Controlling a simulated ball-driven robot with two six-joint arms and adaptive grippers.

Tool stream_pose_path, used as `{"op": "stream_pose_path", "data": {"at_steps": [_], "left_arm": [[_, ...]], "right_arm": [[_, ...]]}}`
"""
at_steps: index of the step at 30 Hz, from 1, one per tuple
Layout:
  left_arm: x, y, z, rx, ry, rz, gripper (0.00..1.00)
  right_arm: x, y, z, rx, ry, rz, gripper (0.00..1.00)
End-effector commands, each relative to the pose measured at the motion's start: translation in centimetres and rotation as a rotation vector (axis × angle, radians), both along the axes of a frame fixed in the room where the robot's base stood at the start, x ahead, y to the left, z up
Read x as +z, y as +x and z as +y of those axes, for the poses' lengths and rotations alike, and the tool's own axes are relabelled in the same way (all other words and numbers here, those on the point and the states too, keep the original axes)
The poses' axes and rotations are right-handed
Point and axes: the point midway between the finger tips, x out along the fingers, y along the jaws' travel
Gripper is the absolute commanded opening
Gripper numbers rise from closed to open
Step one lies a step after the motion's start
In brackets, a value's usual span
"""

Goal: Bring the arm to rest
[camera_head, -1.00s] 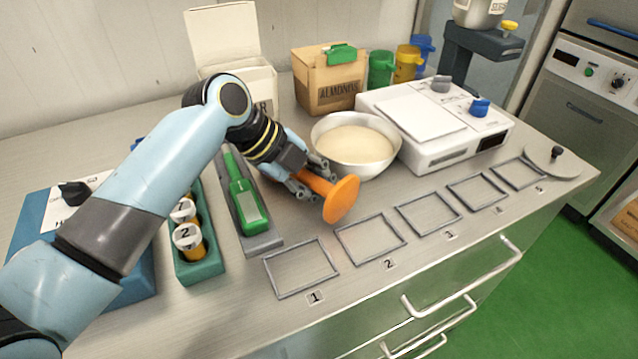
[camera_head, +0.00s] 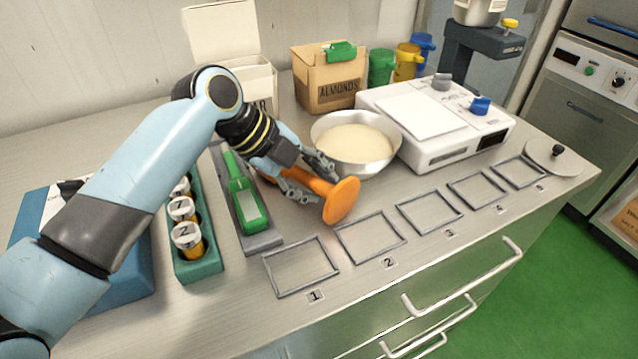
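My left gripper (camera_head: 314,181) is open, its two fingers spread apart on either side of an orange tool with a round disc end (camera_head: 341,200). The tool lies on the steel worktop (camera_head: 230,310) in front of the metal bowl (camera_head: 390,128). Part of its handle is hidden behind the gripper. I cannot tell whether a finger touches it. My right gripper is not in view.
The bowl of pale mass stands just behind the gripper. A green-handled tool (camera_head: 243,195) and a green rack of jars (camera_head: 200,268) are to the left. Several outlined frames (camera_head: 301,267) line the front edge. A white appliance (camera_head: 440,150) stands at right.

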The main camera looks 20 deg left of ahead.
Motion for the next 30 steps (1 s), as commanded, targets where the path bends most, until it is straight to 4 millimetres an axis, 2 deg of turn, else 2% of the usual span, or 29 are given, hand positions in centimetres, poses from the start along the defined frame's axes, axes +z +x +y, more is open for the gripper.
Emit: {"op": "stream_pose_path", "data": {"at_steps": [6,12,16,23,26,30], "left_arm": [[3.9,-1.8,2.5,-0.004,0.006,-0.004,0.33],[7.0,-3.1,4.3,-0.002,0.005,-0.004,0.33],[8.0,-3.6,4.9,-0.001,0.002,-0.003,0.33],[8.5,-3.8,5.0,-0.001,-0.001,-0.001,0.33],[9.7,-3.8,5.0,-0.001,-0.001,-0.002,0.33],[12.5,-3.7,5.0,0.0,-0.001,-0.004,0.33]], "right_arm": [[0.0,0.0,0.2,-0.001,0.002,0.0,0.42],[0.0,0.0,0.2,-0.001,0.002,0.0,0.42],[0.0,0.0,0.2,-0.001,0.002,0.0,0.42],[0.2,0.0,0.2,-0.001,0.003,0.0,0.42],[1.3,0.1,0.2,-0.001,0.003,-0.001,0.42],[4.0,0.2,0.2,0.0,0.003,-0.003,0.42]]}}
